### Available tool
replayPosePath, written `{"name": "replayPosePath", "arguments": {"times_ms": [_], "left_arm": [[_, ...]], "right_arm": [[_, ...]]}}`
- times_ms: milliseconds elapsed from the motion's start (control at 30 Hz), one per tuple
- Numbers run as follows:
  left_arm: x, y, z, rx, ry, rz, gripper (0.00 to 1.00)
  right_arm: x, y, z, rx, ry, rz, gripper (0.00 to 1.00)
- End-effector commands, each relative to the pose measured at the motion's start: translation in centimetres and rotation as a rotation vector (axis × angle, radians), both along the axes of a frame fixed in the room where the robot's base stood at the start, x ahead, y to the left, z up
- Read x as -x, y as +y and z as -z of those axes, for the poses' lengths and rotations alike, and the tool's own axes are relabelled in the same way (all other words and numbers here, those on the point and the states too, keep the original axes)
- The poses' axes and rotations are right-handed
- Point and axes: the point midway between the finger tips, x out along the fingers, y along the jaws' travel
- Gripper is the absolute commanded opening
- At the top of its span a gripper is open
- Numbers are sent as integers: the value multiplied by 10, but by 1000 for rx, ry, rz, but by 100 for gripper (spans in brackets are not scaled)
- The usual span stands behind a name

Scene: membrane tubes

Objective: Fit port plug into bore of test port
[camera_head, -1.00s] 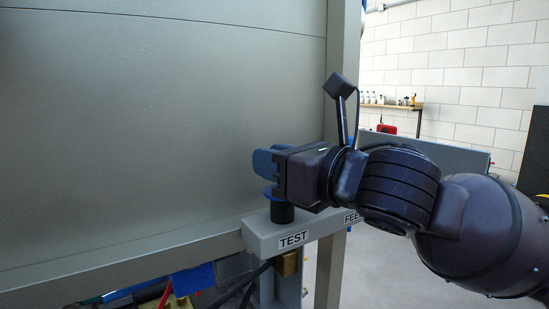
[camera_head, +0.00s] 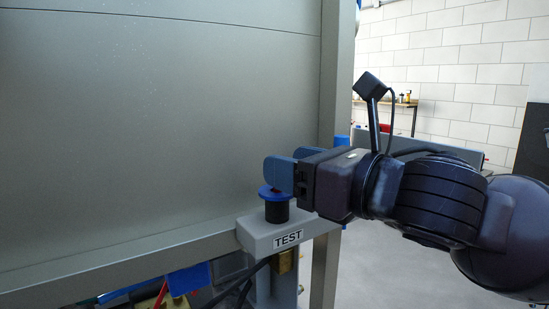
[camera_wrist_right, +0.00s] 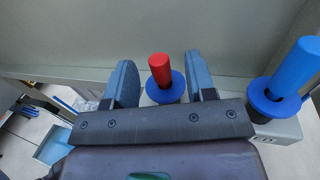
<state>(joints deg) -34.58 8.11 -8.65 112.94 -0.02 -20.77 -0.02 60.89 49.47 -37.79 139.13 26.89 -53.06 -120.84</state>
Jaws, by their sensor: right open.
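The test port (camera_head: 277,212) is a black upright cylinder on a grey block labelled TEST. A blue disc (camera_head: 271,193) lies on top of it. In the right wrist view the port plug (camera_wrist_right: 159,68) shows a red grip rising from a blue round flange (camera_wrist_right: 168,92). My right gripper (camera_head: 288,165) is open, with its blue fingers above and beside the disc. In the wrist view the fingers (camera_wrist_right: 160,78) stand on both sides of the red grip, apart from it. The fingers hide the red grip in the head view. The bore is covered. My left gripper is not in view.
A larger blue plug-like piece (camera_wrist_right: 291,72) with a blue flange stands to the right in the wrist view. A large grey metal panel (camera_head: 160,120) rises behind the port. Dark cables (camera_head: 240,285) hang below the block. A shelf (camera_head: 412,104) stands far behind.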

Motion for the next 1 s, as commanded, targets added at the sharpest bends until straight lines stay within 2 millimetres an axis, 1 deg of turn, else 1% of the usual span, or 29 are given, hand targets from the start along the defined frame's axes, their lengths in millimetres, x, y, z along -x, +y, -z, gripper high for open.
{"name": "replayPosePath", "arguments": {"times_ms": [33,133,333,800,933,1000], "left_arm": [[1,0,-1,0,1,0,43],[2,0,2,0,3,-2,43],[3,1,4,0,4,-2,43],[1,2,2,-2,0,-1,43],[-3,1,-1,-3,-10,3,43],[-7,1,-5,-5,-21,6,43]], "right_arm": [[5,-6,0,2,1,1,51],[12,-14,1,2,-1,1,51],[21,-23,0,0,0,-1,51],[22,-24,1,-7,8,-1,51],[20,-22,7,-65,64,-1,51],[18,-21,12,-129,124,2,51]]}}
